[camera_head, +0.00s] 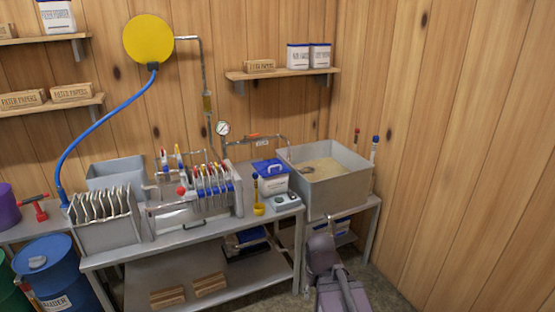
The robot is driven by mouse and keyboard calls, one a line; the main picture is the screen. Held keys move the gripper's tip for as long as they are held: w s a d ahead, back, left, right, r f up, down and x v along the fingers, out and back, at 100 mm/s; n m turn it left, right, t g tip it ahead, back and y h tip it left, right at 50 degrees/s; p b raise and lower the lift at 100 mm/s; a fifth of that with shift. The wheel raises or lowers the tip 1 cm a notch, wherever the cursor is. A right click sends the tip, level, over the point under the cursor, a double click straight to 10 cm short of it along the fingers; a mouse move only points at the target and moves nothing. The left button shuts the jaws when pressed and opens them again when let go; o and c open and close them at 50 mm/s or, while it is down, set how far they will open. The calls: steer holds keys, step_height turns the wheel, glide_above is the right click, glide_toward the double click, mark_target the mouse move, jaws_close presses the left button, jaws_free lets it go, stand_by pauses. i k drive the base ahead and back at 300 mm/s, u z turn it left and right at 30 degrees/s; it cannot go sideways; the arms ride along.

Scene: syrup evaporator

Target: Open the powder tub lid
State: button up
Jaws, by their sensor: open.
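The powder tub (273,185) is a white box-shaped tub standing on the steel bench, near its right end. Its blue lid (266,167) lies on top of it, with a darker raised part on it. My gripper (325,238) is at the end of my grey arm at the lower middle, in front of the right-hand table and apart from the tub, lower and to the right. It is open and appears empty; its fingers are small and hard to make out.
A large grey bin (345,190) of pale powder stands close on the right. A filter press (205,190) stands left. Pipes (255,137) run behind.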

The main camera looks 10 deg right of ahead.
mark_target(271, 164)
steer(key=u, duration=0.15)
steer(key=i, duration=1.15)
steer(key=u, duration=0.4)
